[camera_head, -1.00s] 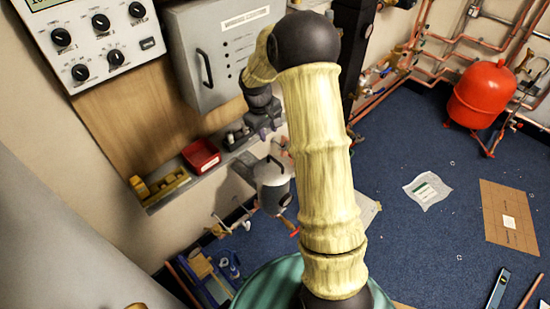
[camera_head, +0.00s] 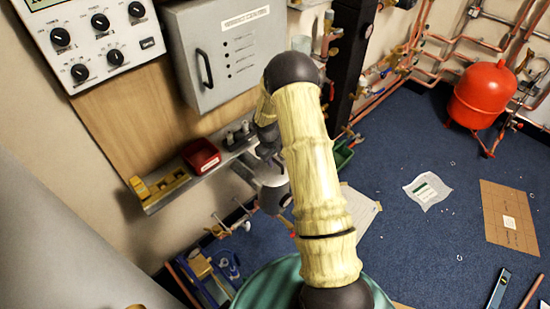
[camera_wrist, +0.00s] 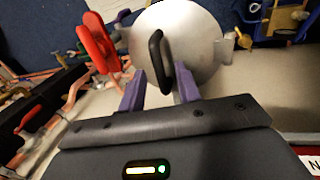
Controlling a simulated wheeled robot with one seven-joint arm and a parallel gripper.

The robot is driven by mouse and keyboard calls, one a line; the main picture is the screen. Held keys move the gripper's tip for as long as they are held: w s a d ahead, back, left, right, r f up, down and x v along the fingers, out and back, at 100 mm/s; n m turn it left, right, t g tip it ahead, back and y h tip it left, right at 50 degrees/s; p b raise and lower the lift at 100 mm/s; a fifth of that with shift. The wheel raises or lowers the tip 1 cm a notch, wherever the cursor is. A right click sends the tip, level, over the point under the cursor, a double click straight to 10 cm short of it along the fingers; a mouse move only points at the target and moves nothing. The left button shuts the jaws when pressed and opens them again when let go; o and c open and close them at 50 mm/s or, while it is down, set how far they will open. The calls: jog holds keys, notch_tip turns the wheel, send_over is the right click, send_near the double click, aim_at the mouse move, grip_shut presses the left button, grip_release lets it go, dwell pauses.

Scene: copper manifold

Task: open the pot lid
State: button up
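I cannot tell whether either finger touches the handle. In the head view my gripper (camera_head: 268,150) is just above the pot.
A grey control box (camera_head: 228,55) hangs on the wall above. Red handles (camera_wrist: 97,42) stand left of the lid. A small tab (camera_wrist: 229,45) is at its right.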

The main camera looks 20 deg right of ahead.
jog(key=shift+f, duration=0.2)
jog(key=shift+c, duration=0.4)
grip_shut()
jog(key=shift+w, duration=0.15)
